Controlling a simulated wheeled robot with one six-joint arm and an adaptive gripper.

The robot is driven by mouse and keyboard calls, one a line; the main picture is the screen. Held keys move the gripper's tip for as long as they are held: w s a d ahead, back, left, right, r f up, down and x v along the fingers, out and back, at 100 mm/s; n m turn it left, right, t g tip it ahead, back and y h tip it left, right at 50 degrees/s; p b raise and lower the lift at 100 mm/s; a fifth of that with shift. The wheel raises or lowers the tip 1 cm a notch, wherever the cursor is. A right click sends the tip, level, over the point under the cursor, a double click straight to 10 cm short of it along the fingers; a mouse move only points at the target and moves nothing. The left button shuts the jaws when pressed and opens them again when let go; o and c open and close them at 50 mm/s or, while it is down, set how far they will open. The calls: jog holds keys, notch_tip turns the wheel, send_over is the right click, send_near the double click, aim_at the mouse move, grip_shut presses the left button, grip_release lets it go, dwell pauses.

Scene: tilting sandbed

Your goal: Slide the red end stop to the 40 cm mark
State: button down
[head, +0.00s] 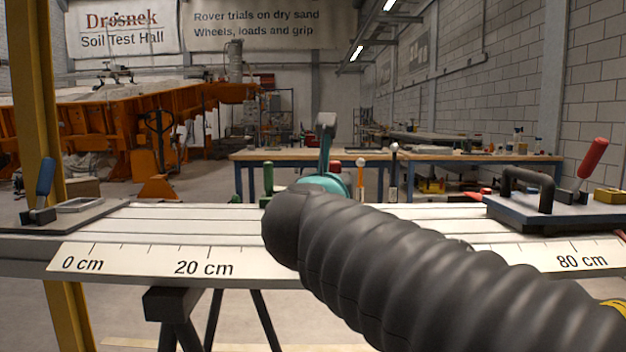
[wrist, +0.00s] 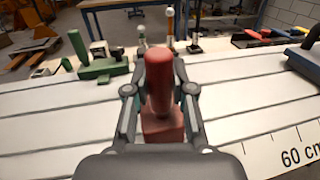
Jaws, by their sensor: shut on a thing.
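The red end stop has an upright rounded handle (wrist: 159,72) and a blocky red base (wrist: 163,128) on the pale slotted rail (wrist: 245,98). My gripper (wrist: 159,92) is shut on it, with one finger on each side of the handle. In the wrist view the 60 cm mark (wrist: 300,157) lies to the right of the stop. In the head view the scale shows 0 cm (head: 83,264), 20 cm (head: 204,268) and 80 cm (head: 582,261). My dark ribbed arm hides the scale between them, including the 40 cm mark, and most of the stop.
A green stop (wrist: 99,68) stands left of the red one, further back. White-topped posts (wrist: 170,24) stand behind the rail. A dark plate with a black handle (head: 528,182) sits at the right end, and a blue-handled clamp (head: 44,180) at the left.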

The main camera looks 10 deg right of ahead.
jog(key=shift+d+r, duration=0.1)
jog(key=shift+d, duration=0.05)
jog(key=c, duration=1)
grip_release()
jog(key=shift+s, duration=0.1)
jog(key=shift+v, duration=5.9)
